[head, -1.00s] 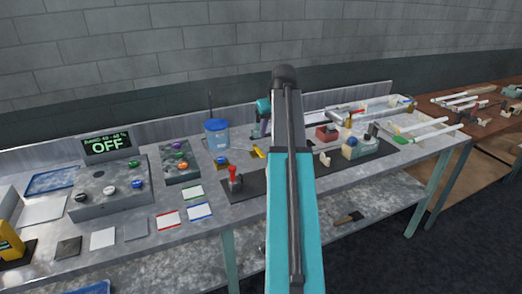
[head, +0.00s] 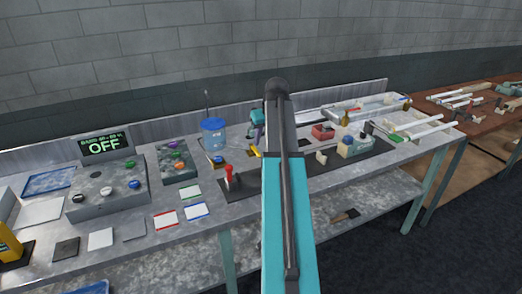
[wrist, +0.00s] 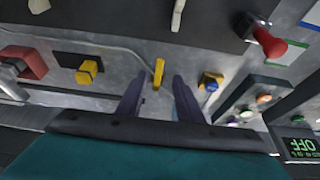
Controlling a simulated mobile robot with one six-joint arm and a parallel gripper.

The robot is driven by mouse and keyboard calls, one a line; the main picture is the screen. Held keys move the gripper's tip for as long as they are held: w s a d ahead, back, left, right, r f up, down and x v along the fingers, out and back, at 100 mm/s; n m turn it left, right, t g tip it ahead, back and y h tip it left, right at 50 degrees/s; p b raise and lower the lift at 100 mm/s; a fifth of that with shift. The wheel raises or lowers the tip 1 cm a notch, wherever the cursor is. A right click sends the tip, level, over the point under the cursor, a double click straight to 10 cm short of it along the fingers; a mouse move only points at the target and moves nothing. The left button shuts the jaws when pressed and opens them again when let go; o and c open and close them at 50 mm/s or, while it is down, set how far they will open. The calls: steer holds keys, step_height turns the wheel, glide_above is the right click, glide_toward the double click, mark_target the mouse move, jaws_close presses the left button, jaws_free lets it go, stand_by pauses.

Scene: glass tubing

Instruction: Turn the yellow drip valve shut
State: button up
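The yellow drip valve's handle (wrist: 158,72) is a narrow upright bar in the wrist view, with a thin grey tube running to it. In the head view the yellow handle (head: 255,151) shows partly, just left of my arm. My gripper (wrist: 158,80) is open, with its two purple fingers on either side of the handle's near end in the picture. I see gaps on both sides, and cannot tell whether the fingertips are down at its height. In the head view my gripper (head: 257,131) hangs above the bench behind the handle, partly hidden by my arm.
A blue-lidded container (head: 213,135) stands left of the gripper. A red-knobbed lever (head: 229,176) stands in front. In the wrist view, a yellow block (wrist: 87,71) lies left and a small blue-and-yellow part (wrist: 211,82) right. A control box (head: 107,188) sits beside an OFF display (head: 104,145).

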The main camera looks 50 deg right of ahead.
mark_target(260, 154)
steer(key=shift+p+x, duration=0.8)
steer(key=shift+x, duration=3.5)
steer(key=shift+s, duration=0.1)
steer(key=shift+c, duration=0.5)
jaws_close()
steer(key=shift+d, duration=0.1)
